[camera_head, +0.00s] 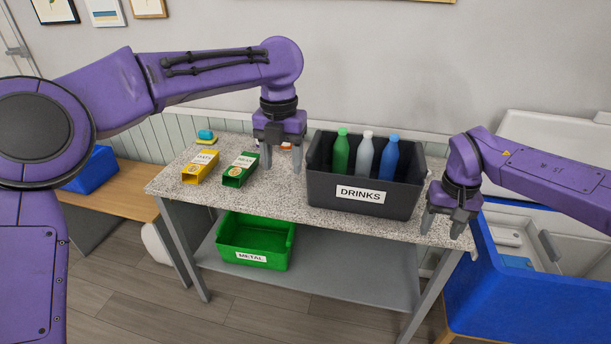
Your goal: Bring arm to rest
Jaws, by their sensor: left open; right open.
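My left gripper (282,164) points down over the speckled table (300,195), between the green box and the dark drinks crate. It is open with nothing between its fingers. My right gripper (443,225) points down at the table's right end, just right of the drinks crate (325,186). It is open and empty. The crate carries a "DRINKS" label and holds a green bottle (341,152), a white bottle (364,155) and a blue bottle (388,158), all upright. Whether the fingertips touch the table is hard to tell.
A yellow box (200,167) and a green box (240,169) lie on the table's left part. A small sponge-like item (207,138) is behind them. A green "METAL" bin (256,257) stands on the lower shelf. A blue-sided unit (510,290) stands at the right.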

